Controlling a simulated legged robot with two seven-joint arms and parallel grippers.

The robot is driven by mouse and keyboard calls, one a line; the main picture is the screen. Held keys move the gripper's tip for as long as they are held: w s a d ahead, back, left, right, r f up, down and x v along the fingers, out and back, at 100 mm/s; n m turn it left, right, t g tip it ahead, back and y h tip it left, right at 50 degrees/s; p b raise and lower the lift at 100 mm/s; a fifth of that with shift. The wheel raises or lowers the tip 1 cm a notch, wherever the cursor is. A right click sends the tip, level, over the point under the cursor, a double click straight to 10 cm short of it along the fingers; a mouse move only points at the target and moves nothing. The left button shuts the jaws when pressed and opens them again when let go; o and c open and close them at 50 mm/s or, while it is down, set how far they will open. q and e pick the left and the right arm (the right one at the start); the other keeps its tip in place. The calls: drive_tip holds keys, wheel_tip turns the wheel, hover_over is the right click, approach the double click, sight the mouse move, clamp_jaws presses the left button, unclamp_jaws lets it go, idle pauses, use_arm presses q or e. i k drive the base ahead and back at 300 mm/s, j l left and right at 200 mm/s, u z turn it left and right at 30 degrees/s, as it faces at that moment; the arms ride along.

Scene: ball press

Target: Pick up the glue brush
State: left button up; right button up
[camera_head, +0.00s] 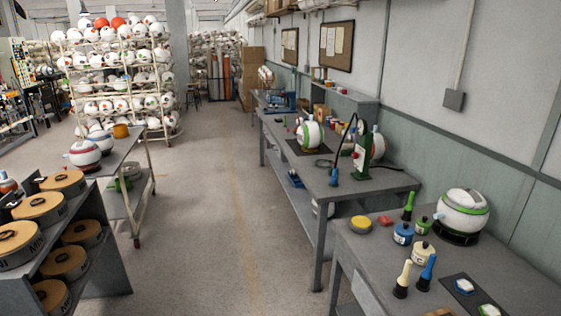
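Neither of my grippers is in view. Three upright brush-like tools with dark lower ends stand on the near right workbench (375,262). They are a green one (408,206), a cream one (402,280) and a blue one (427,272). I cannot tell which of them is the glue brush. Beside them stand a blue pot (403,233), a small green pot (423,225) and a cream pot (423,253).
A white and green ball (462,212) sits on a dark stand against the right wall. A yellow round tin (361,223) lies near the bench's far edge. A shelf (105,270) of round tan-topped containers stands left. The aisle floor (215,220) between is clear.

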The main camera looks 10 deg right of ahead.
sight(408, 207)
drive_tip(key=i+j, duration=0.1)
drive_tip(key=i, duration=1.75)
drive_tip(key=i+z, duration=0.4)
drive_tip(key=i+j+z, duration=0.35)
drive_tip(key=i, duration=0.2)
drive_tip(key=i+l, duration=0.05)
drive_tip(key=l, duration=0.05)
